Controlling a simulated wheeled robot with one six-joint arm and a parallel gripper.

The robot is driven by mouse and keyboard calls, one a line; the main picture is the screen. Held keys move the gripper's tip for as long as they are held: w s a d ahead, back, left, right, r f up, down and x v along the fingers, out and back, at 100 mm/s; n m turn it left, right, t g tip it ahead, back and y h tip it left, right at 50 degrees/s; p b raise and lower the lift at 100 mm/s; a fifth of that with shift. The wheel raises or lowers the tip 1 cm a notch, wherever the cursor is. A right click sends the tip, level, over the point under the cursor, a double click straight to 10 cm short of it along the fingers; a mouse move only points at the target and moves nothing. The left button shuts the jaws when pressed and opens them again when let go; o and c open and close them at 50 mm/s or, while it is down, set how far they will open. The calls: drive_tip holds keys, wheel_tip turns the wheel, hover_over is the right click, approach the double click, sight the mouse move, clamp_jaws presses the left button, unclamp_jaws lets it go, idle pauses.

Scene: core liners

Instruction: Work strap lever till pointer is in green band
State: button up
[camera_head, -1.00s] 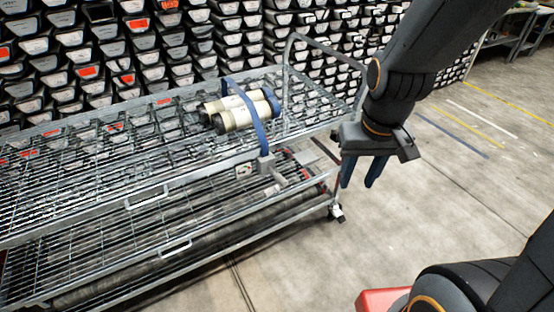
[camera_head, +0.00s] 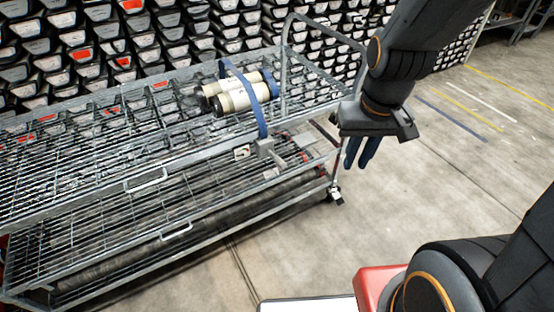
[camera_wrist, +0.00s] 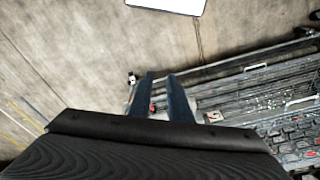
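A blue strap (camera_head: 254,105) runs over two pale cylinders (camera_head: 238,93) on the top deck of a wire cart. It drops over the cart's near edge to a grey ratchet with a lever (camera_head: 270,152). A small pale gauge plate (camera_head: 242,152) sits left of the ratchet; its pointer and green band are too small to read. My gripper (camera_head: 361,154) hangs right of the cart's end, apart from the lever, fingers down. In the wrist view its two blue fingers (camera_wrist: 162,98) stand apart with a gap between them, and nothing is held.
The wire cart (camera_head: 147,180) has a top and a lower deck, side handles and an upright end frame (camera_head: 318,45). Racks of liners (camera_head: 60,45) stand behind it. The concrete floor (camera_head: 450,190) right of the cart is clear. A white panel (camera_head: 305,305) shows at the bottom.

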clamp_jaws()
idle(0.6)
idle(0.9)
